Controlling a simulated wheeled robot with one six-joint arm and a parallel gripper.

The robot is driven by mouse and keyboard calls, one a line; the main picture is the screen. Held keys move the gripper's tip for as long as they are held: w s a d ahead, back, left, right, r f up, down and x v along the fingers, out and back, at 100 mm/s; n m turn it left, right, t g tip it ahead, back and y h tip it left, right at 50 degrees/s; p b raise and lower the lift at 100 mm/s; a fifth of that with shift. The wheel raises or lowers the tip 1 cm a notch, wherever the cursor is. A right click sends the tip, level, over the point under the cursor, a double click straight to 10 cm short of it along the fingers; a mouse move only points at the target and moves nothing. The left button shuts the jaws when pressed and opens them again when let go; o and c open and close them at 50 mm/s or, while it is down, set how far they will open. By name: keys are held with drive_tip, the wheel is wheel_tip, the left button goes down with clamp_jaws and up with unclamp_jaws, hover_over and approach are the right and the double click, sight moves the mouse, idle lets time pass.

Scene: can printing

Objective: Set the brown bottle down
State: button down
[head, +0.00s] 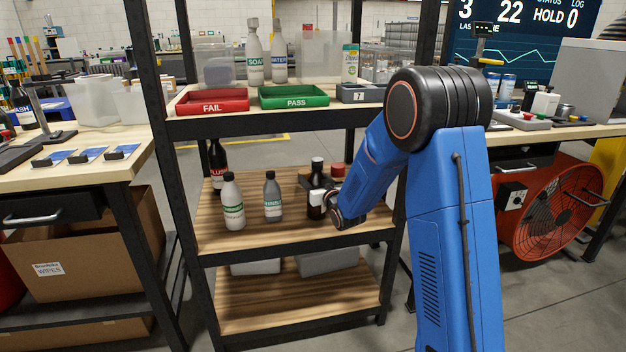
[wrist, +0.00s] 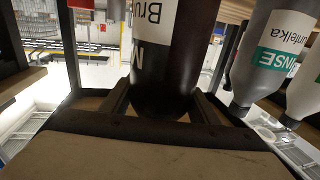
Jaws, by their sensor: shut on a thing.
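The brown bottle (head: 316,181), with a dark cap and white label, is upright over the right part of the middle wooden shelf (head: 290,238). My gripper (head: 328,201) reaches it from the right and is shut on it, partly hidden by my own wrist. In the wrist view the brown bottle (wrist: 178,70) fills the middle, between the two fingers of my gripper (wrist: 160,108). Its base is at or very close to the shelf; I cannot tell whether it touches.
A grey bottle (head: 272,197) and a white-labelled bottle (head: 231,201) stand left on the same shelf, with a dark red-labelled bottle (head: 217,164) behind. A red-lidded item (head: 338,170) is behind right. The shelf's front strip is clear. The upper shelf holds red (head: 212,105) and green (head: 293,101) trays.

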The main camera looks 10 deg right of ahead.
drive_tip(key=c, duration=0.7)
unclamp_jaws()
drive_tip(key=shift+f, duration=0.15)
drive_tip(key=shift+o, duration=0.2)
drive_tip(key=s+d+r+m+g+h, duration=0.1)
drive_tip(key=s+d+r+g+h, duration=0.15)
drive_tip(key=s, duration=1.15)
drive_tip(key=s+d+r+g+h, duration=0.1)
drive_tip(key=s+d+r+g, duration=0.2)
drive_tip(key=s, duration=1.1)
drive_tip(key=s+f+m+g, duration=0.1)
drive_tip(key=s+g, duration=0.6)
drive_tip(key=s, duration=2.3)
drive_tip(key=shift+s+d+f, duration=0.35)
drive_tip(key=shift+s+d, duration=0.05)
drive_tip(key=shift+d, duration=0.05)
